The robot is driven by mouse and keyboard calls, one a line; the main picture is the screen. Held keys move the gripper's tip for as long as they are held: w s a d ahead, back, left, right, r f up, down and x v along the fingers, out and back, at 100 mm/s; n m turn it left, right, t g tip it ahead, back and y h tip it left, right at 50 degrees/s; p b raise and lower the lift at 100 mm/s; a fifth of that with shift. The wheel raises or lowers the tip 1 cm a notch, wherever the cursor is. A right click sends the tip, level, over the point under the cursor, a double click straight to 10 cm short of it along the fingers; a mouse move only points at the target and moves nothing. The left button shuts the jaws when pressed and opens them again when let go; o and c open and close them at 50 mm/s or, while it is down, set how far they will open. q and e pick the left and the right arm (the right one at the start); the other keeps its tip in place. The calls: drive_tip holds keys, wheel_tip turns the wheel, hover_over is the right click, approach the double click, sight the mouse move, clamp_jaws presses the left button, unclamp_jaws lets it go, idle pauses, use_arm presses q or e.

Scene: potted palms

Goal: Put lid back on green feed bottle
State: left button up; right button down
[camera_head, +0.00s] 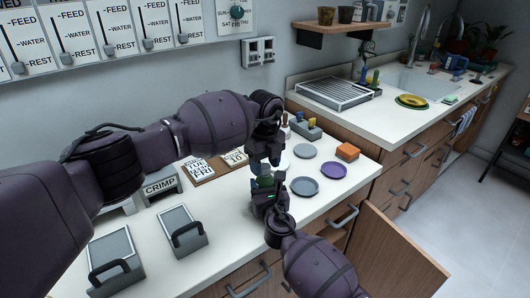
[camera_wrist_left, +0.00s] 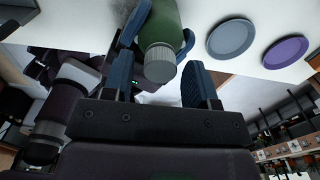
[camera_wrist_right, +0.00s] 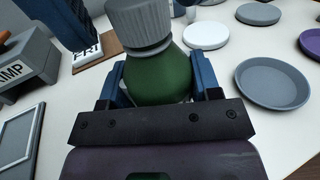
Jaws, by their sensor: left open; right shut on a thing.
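The green feed bottle (camera_wrist_right: 160,75) is upright in my right gripper (camera_wrist_right: 160,88), which is shut around its body; the bottle also shows in the left wrist view (camera_wrist_left: 166,22). The grey ribbed lid (camera_wrist_right: 140,25) sits on top of the bottle's neck; it shows in the left wrist view (camera_wrist_left: 160,66) too. I cannot tell whether it is screwed tight. My left gripper (camera_wrist_left: 157,82) is open, with its fingers on either side of the lid and apart from it. In the head view my left gripper (camera_head: 264,163) is just above the bottle (camera_head: 265,181).
Grey saucers (camera_head: 305,186) and a purple saucer (camera_head: 333,170) lie right of the bottle, with an orange block (camera_head: 347,151) behind. Day cards (camera_head: 198,170) and a CRIMP box (camera_head: 160,187) stand left. A cupboard door (camera_head: 395,260) hangs open below.

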use_arm(q)
drive_tip(key=shift+f, duration=0.3)
